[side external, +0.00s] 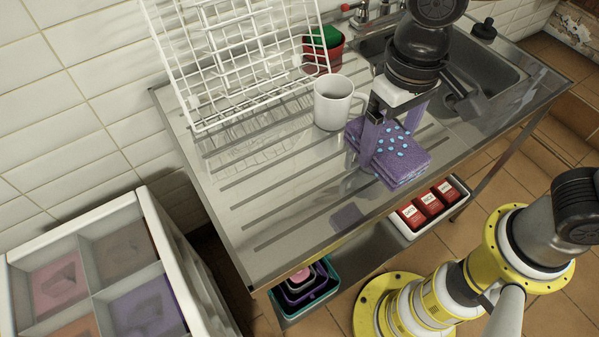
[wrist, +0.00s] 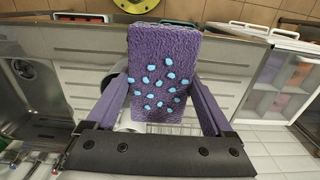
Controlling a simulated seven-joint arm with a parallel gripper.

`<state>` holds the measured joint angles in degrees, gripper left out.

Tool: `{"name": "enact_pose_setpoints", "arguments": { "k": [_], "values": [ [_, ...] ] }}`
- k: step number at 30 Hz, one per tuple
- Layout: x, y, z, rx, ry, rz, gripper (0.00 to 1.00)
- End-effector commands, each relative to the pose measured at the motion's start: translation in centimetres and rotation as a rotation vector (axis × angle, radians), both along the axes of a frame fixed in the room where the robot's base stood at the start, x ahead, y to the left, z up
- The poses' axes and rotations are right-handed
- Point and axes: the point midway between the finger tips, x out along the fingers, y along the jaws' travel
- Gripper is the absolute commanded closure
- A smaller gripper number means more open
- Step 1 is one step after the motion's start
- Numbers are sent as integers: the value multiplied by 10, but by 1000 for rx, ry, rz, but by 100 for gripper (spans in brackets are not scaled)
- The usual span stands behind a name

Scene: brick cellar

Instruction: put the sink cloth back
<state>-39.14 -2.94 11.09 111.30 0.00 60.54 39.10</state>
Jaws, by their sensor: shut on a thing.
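The sink cloth (side external: 400,166) is a folded purple pad with light blue dots. My gripper (side external: 389,146) is shut on it, with one purple finger at each side. In the wrist view the cloth (wrist: 164,64) stands between the two fingers, dotted face toward the camera. In the side view it is over the right part of the ribbed steel drainboard (side external: 262,198), right of the white mug. A purple reflection shows on the steel apart from it, so it looks raised. The sink basin (side external: 492,72) is behind and to the right, partly hidden by my arm.
A white mug (side external: 331,104) stands close left of my gripper. A white wire rack (side external: 240,75) and a red pot with something green (side external: 322,46) are behind it. A tap (side external: 362,14) is at the back. Red tins (side external: 428,204) sit in a white tray below. The front-left drainboard is clear.

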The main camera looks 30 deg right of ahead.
Motion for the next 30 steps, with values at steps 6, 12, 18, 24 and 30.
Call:
{"name": "enact_pose_setpoints", "arguments": {
  "k": [6, 12, 18, 24, 30],
  "values": [
    [31, 25, -20, -3, 4, -1, 58],
    [65, 52, -39, -1, 2, -1, 58],
    [88, 71, -72, -2, 3, -1, 58],
    [100, 81, -90, 0, 0, -1, 58],
    [106, 86, -101, -1, 2, -1, 58]
  ]
}}
